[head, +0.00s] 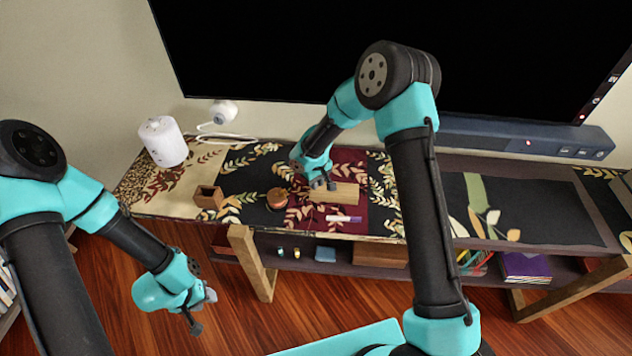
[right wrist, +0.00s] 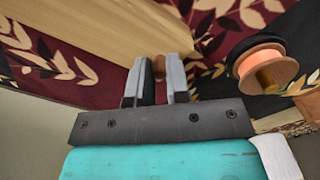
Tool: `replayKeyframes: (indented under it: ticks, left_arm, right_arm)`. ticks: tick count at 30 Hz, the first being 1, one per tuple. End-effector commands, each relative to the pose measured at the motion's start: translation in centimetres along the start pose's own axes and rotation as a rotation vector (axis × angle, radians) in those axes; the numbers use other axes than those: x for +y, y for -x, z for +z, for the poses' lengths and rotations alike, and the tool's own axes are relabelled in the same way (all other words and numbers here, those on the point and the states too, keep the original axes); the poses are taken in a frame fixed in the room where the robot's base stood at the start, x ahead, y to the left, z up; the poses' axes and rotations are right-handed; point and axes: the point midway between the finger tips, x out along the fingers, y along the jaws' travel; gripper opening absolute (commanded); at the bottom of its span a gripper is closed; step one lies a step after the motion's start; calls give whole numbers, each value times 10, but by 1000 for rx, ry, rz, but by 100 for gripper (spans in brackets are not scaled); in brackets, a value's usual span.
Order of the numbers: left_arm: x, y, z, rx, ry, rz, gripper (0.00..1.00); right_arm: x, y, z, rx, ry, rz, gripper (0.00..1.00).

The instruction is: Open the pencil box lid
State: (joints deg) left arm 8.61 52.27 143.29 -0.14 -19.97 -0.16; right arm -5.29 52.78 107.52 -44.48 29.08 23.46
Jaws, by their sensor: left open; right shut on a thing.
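The pencil box (head: 346,194) is a long light-wood box lying on the dark red part of the patterned shelf-top cloth. It fills the upper left of the right wrist view (right wrist: 95,32). My right gripper (head: 323,186) is at the box's left end. In the right wrist view, its fingers are shut on a small brown wooden knob (right wrist: 158,66) beside the box end. The fingers hide part of the knob, and I cannot see how it joins the lid. I see no clear lid gap. My left gripper (head: 201,313) is open and empty, low in front of the shelf.
A copper-coloured spool (head: 277,198) stands just left of the box, close to my right gripper. A small wooden cup (head: 208,197) is further left. A white and purple marker (head: 343,218) lies in front of the box. A white canister (head: 162,141) stands at the far left.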

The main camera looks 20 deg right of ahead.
Motion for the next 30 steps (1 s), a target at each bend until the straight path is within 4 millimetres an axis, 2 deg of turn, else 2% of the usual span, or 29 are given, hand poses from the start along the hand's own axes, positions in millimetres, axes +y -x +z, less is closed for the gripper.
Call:
replayKeyframes:
  ticks: [8,13,24,30]
  left_arm:
    - [0,0,0,0,0,0,41]
    - [0,0,0,0,0,0,41]
    - [0,0,0,0,0,0,41]
    - [0,0,0,0,0,0,41]
  right_arm:
    - [0,0,0,0,0,0,0]
    - [10,0,8,1,-2,0,0]
    - [71,0,70,-1,-4,1,0]
    - [91,0,91,1,-1,1,0]
